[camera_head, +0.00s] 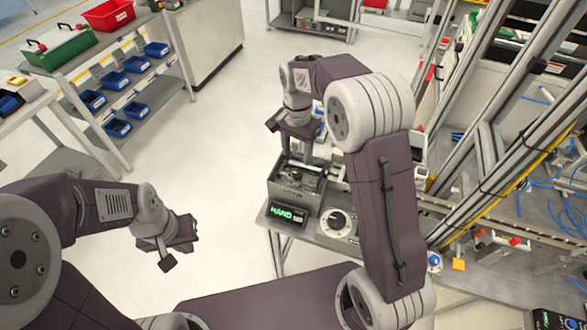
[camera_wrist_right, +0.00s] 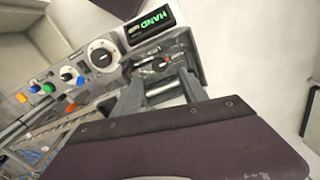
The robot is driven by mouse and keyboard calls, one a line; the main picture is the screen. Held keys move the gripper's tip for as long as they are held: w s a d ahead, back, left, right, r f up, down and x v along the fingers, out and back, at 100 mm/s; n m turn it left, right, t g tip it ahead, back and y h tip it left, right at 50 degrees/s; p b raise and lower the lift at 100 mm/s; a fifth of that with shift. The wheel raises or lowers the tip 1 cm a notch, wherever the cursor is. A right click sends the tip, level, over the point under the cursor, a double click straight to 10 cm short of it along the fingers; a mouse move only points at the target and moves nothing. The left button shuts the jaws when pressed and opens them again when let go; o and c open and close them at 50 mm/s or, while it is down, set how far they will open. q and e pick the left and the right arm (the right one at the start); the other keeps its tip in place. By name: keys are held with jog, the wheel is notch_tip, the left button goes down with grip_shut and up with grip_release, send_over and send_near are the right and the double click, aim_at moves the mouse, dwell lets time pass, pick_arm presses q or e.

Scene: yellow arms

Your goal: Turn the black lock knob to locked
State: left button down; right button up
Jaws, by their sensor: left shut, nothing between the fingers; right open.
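A black knob (camera_head: 338,222) sits on a pale round dial on the grey panel, right of a box with a green "HAND" display (camera_head: 287,214). In the right wrist view the knob (camera_wrist_right: 101,53) is left of the display (camera_wrist_right: 150,24); its lock setting is too small to read. My right gripper (camera_wrist_right: 160,85) is open, its two fingers pointing toward the grey box beside the display, with the knob off to their left, apart from them. In the head view its fingertips are hard to make out. My left gripper (camera_head: 168,263) is shut and empty, over open floor.
The open grey box (camera_head: 290,190) with metal parts stands behind the display. Coloured buttons (camera_wrist_right: 67,74) sit on the panel beside the knob. An aluminium frame (camera_head: 480,120) stands at right. A shelf with blue bins (camera_head: 115,80) is far left. Floor between is clear.

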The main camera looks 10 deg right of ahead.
aim_at(297, 173)
notch_tip(297, 173, down, 9)
jog(key=shift+d+r+p, duration=0.1)
jog(key=shift+r+p, duration=0.1)
jog(key=shift+p, duration=0.5)
grip_shut()
